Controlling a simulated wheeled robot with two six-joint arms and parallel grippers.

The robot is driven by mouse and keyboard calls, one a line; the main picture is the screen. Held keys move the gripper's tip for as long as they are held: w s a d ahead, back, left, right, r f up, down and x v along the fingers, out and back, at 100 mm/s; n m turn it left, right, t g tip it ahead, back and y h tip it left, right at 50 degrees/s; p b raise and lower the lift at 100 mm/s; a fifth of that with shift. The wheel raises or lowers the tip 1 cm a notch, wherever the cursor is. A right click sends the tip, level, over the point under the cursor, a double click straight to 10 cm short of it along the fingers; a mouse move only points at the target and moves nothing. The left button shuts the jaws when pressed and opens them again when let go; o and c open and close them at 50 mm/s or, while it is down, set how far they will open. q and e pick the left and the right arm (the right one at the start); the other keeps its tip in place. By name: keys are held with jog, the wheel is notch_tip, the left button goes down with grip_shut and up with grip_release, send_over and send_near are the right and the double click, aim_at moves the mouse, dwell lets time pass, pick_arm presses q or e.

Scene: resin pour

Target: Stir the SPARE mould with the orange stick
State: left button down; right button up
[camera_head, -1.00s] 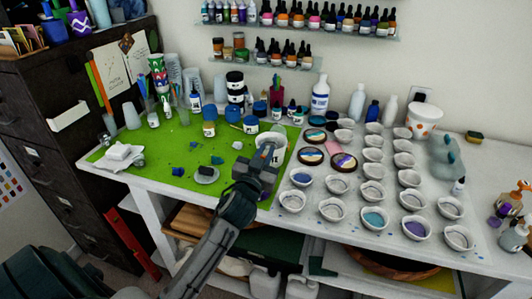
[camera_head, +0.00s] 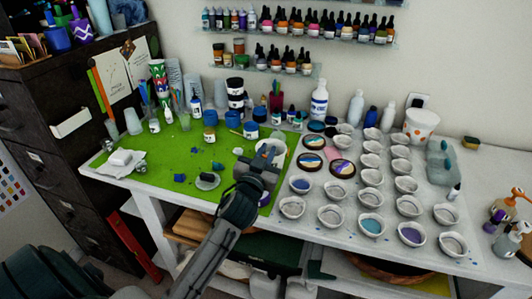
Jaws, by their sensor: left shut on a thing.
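My left gripper (camera_head: 266,162) is over the right edge of the green mat (camera_head: 228,172), shut on a thin stick. The stick is mostly hidden by the jaws, and I cannot tell its colour. Directly at the fingertips is a white cup (camera_head: 279,147), partly covered by the gripper; I cannot see whether the stick is inside it. Several white moulds stand in rows on the right of the table, one with blue (camera_head: 371,226) and one with purple (camera_head: 411,235) inside. I cannot read a SPARE label on any of them. My right gripper is not in view.
Round painted pieces (camera_head: 342,167) lie between the mat and the moulds. Jars, a white bottle (camera_head: 319,99) and cups line the back of the table. A dark cabinet (camera_head: 60,120) stands at the left.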

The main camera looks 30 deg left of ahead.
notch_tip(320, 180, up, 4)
jog(key=p, duration=0.4)
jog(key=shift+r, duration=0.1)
dwell(0.5)
